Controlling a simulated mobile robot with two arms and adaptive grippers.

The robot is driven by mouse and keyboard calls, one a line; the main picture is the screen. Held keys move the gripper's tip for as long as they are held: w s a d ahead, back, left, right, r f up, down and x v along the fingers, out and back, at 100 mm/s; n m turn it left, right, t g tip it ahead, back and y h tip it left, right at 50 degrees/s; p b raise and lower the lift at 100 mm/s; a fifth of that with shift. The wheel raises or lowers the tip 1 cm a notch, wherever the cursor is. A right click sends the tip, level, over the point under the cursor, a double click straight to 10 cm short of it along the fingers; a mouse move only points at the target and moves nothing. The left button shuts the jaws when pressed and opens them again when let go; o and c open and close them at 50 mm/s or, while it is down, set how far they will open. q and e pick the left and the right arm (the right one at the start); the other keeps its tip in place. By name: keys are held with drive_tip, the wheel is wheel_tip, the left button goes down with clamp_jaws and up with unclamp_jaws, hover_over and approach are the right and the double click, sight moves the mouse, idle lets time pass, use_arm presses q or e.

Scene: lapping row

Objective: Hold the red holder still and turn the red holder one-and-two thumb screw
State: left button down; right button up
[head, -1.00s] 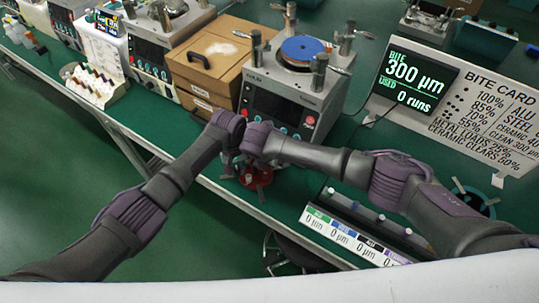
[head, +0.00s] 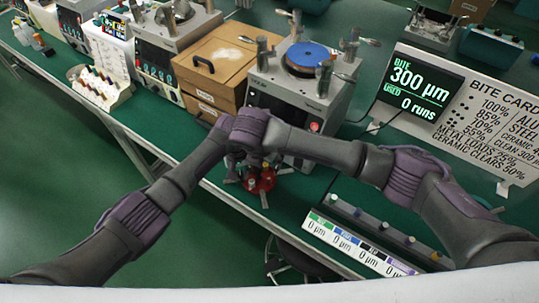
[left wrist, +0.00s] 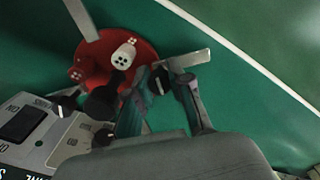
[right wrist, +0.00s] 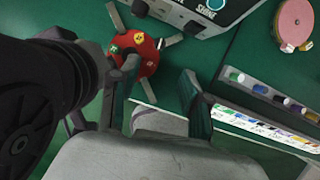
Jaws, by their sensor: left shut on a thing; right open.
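The red holder (head: 262,182) is a round red body with flat grey arms, near the front edge of the green bench. It also shows in the left wrist view (left wrist: 97,52) and the right wrist view (right wrist: 149,60). A white dotted knob (left wrist: 123,55) and a red dotted knob stand on it; I cannot tell which is the one-and-two screw. My left gripper (left wrist: 172,82) is shut at one grey arm of the holder (left wrist: 190,59). My right gripper (right wrist: 160,78) is open, with one finger close beside the holder. In the head view my wrists hide part of the holder.
A grey lapping machine (head: 297,95) with a blue disc stands just behind the holder. A wooden box (head: 212,62) stands to its left. A labelled rack (head: 365,237) lies at front right, and a bite display (head: 418,82) stands behind it.

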drive_tip(key=m+y, duration=0.2)
drive_tip(key=m, duration=0.1)
drive_tip(key=m+g+y, duration=0.2)
drive_tip(key=m+y, duration=0.2)
drive_tip(key=m, duration=1.1)
approach(277, 167)
drive_tip(key=x, duration=0.8)
drive_tip(key=shift+w+f, duration=0.1)
drive_tip(key=shift+f, duration=0.15)
drive_tip(key=shift+c, duration=0.3)
clamp_jaws()
